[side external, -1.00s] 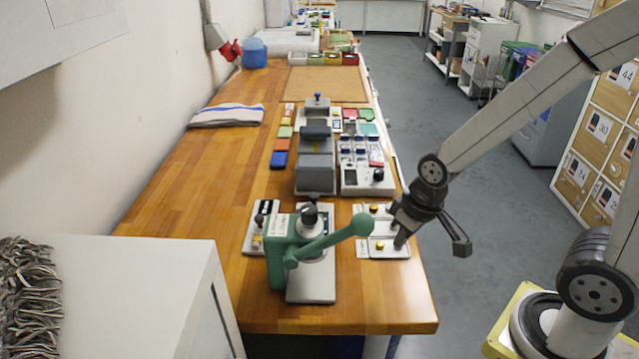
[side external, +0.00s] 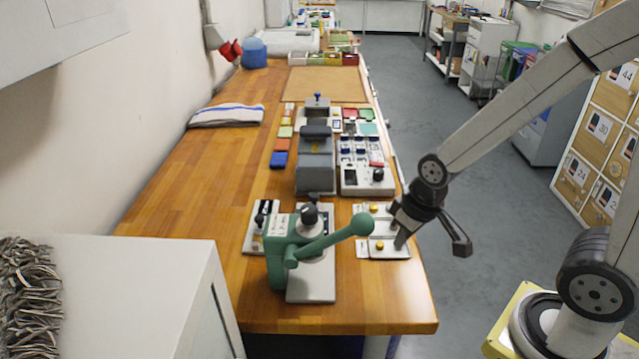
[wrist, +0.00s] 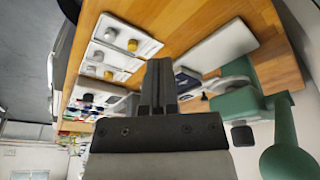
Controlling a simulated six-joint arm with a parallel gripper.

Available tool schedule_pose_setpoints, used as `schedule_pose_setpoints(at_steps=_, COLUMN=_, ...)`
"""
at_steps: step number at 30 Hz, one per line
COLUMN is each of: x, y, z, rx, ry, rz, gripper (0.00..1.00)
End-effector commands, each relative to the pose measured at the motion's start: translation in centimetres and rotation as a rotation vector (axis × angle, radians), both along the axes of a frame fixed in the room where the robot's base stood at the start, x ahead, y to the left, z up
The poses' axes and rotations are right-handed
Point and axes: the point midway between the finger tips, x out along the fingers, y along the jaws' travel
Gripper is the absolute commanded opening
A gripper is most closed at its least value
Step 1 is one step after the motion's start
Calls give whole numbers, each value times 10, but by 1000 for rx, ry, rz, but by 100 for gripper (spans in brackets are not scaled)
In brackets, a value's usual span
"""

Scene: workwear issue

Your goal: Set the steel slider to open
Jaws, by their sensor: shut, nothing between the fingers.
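My gripper (side external: 401,240) is shut and empty, pointing down at the right end of a pale plate (side external: 390,254) with a yellow knob (side external: 379,245). I cannot tell whether the fingertips touch the plate. The shut fingers also show in the wrist view (wrist: 158,70). There, a pale plate (wrist: 145,50) carries a grey knob (wrist: 110,34) and a yellow knob (wrist: 132,45), with a similar plate beside it. I cannot tell for certain which part is the steel slider, and its setting cannot be read. In the side view my gripper hides part of the plate.
A green lever press (side external: 285,257) stands left of the plates, its handle (side external: 335,238) reaching toward my gripper. A grey block device (side external: 315,165) and a white panel (side external: 366,181) stand farther back. The wooden bench (side external: 175,200) is clear at left; its edge lies just right.

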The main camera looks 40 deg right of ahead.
Motion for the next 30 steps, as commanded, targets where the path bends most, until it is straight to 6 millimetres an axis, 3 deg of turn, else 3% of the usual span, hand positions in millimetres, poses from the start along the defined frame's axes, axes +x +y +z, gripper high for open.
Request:
schedule_pose_setpoints(at_steps=8, x=0, y=0, z=0, rx=0, ry=0, rz=0, gripper=0)
schedule_pose_setpoints(at_steps=11, x=0, y=0, z=0, rx=0, ry=0, rz=0, gripper=25)
schedule_pose_setpoints(at_steps=15, x=1, y=0, z=3, rx=0, ry=-2, rz=0, gripper=70)
schedule_pose_setpoints(at_steps=30, x=1, y=0, z=45, rx=0, ry=-4, rz=0, gripper=70)
